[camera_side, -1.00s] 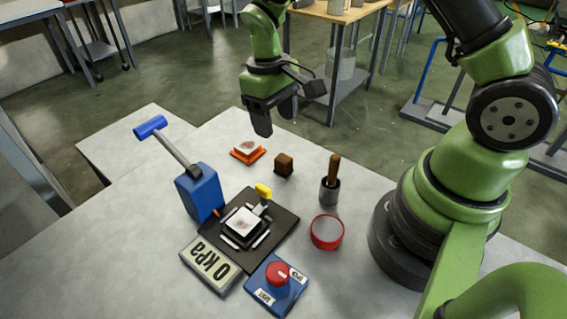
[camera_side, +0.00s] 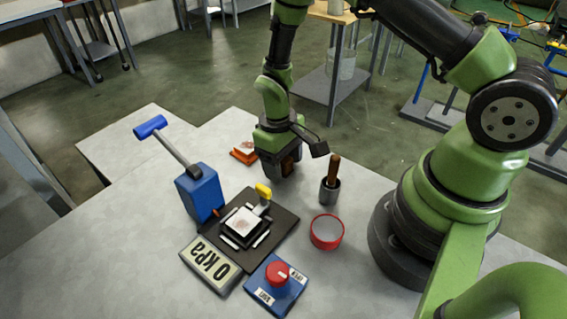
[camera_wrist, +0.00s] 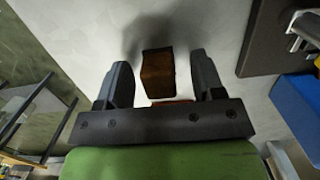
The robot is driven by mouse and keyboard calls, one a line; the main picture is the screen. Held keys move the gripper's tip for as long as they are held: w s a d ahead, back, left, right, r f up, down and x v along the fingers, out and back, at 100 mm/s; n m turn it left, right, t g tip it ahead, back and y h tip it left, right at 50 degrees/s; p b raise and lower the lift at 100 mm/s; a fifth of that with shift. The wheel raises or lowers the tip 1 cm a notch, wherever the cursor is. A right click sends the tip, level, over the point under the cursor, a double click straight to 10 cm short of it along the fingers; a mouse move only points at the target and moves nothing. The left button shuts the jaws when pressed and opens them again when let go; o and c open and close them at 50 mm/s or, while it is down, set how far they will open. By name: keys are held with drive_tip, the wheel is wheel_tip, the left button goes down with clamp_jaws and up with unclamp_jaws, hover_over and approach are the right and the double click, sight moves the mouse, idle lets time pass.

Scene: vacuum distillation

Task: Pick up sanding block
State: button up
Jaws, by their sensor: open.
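The sanding block is a small brown block (camera_wrist: 158,74) standing on the pale table. In the wrist view it sits between the two dark fingers of my gripper (camera_wrist: 162,80), with a gap on each side. In the side view my gripper (camera_side: 284,165) is lowered over the block, and part of the brown block (camera_side: 290,164) shows between the fingers. The gripper is open. The rest of the block is hidden behind a finger in the side view.
An orange holder (camera_side: 243,152) is close to the left of my gripper. A grey cup (camera_side: 329,192) with a brown-handled tool stands to the right. A black plate (camera_side: 283,226), a blue hand pump (camera_side: 199,193) and a red-rimmed dish (camera_side: 326,232) are nearer the camera.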

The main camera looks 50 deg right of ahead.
drive_tip(key=shift+c, duration=0.4)
drive_tip(key=c, duration=1)
wheel_tip(320, 180, up, 10)
drive_tip(key=shift+r, duration=0.1)
